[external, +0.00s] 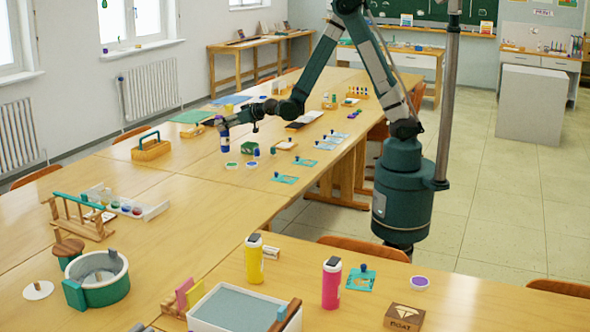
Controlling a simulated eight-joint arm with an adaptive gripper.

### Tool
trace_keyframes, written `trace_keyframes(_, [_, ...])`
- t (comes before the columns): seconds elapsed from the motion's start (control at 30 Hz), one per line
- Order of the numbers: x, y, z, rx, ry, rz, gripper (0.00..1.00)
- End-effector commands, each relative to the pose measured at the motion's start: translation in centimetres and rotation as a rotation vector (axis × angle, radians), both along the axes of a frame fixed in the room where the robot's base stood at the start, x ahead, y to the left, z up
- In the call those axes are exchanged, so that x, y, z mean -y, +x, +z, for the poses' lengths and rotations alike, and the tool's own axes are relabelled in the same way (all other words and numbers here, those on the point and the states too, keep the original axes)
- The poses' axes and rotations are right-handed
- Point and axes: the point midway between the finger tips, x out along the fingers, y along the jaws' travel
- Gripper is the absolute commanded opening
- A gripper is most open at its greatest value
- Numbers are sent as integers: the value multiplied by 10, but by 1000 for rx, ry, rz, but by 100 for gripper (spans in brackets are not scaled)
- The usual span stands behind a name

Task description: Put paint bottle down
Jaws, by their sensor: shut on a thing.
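A blue paint bottle (225,142) with a pale label is upright over the far long table (190,185). My gripper (222,124) is shut on its upper part, with my arm reaching in from the right. I cannot tell whether the bottle's base touches the table. A yellow paint bottle (254,262) and a pink paint bottle (331,285) stand upright on the near table, far from my gripper.
A wooden caddy (151,149) stands left of the held bottle. A green block (249,148) and small round dishes (232,165) are close on its right and front. Bare tabletop lies front-left. A green-and-white tub (100,285) stands nearer the camera.

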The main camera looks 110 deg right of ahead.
Motion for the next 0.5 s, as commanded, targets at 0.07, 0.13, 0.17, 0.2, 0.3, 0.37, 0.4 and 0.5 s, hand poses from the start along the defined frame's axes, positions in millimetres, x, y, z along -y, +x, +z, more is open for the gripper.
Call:
trace_keyframes(0.07, [0,0,-7,0,0,0,2])
trace_keyframes(0.13, [0,0,-14,0,0,0,2])
trace_keyframes(0.17, [0,0,-17,0,0,0,2])
trace_keyframes(0.2, [0,0,-22,0,0,0,2])
trace_keyframes(0.3, [0,0,-30,0,0,0,2])
trace_keyframes(0.37, [0,0,-33,0,0,0,2])
trace_keyframes(0.4, [0,0,-34,0,0,0,2])
trace_keyframes(0.5, [0,0,-34,0,0,0,2])
